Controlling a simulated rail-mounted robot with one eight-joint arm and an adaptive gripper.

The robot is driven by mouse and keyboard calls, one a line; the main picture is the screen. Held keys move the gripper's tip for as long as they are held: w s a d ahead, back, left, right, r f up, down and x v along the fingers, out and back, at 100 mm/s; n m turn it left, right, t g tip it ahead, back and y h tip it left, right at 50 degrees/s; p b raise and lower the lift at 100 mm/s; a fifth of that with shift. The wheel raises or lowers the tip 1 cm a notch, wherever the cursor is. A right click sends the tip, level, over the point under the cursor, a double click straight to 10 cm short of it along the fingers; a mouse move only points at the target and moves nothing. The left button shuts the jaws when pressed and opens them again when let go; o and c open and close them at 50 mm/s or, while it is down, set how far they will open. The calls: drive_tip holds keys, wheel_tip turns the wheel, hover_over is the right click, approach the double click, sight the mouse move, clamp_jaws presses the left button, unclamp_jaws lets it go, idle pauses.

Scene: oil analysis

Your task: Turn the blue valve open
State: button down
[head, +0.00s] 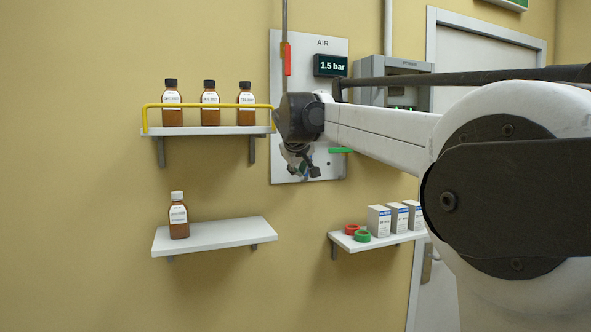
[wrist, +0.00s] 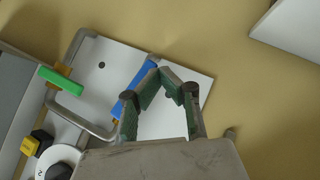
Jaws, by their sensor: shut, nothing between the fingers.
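The blue valve handle (wrist: 134,92) is a straight bar on the white panel in the wrist view. It lies slanted, just left of my gripper's left finger, which hides part of it. My gripper (wrist: 164,76) is shut, its fingertips together, with nothing between them. I cannot tell whether the left finger touches the bar. In the head view my gripper (head: 302,170) is in front of the lower part of the AIR panel (head: 284,150), and the blue handle is hidden behind my arm.
A red handle (head: 288,60) and a green handle (wrist: 61,81) are on the panel piping. A display (head: 331,65) reads 1.5 bar. A railed shelf (head: 205,130) with brown bottles is at left. A lower shelf (head: 215,236) holds one bottle.

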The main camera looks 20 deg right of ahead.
drive_tip(key=shift+d+f, duration=0.25)
drive_tip(key=shift+d, duration=0.05)
idle(0.6)
drive_tip(key=v, duration=1.2)
drive_tip(key=s+a+f+m+g+y+b, duration=0.1)
drive_tip(key=s+f+b, duration=0.2)
drive_tip(key=s+f, duration=0.9)
drive_tip(key=s+a+f+m+y+b, duration=0.1)
drive_tip(key=s+a+f+b, duration=0.1)
drive_tip(key=s+f, duration=1.1)
drive_tip(key=s+a+f+m+g+y+b, duration=0.1)
drive_tip(key=s+f+b, duration=0.4)
drive_tip(key=s+f, duration=0.8)
wheel_tip(320, 180, down, 9)
drive_tip(key=shift+s+a+f+g+y, duration=0.1)
drive_tip(key=shift+s+a+g+y, duration=0.2)
drive_tip(key=shift+a+y, duration=0.25)
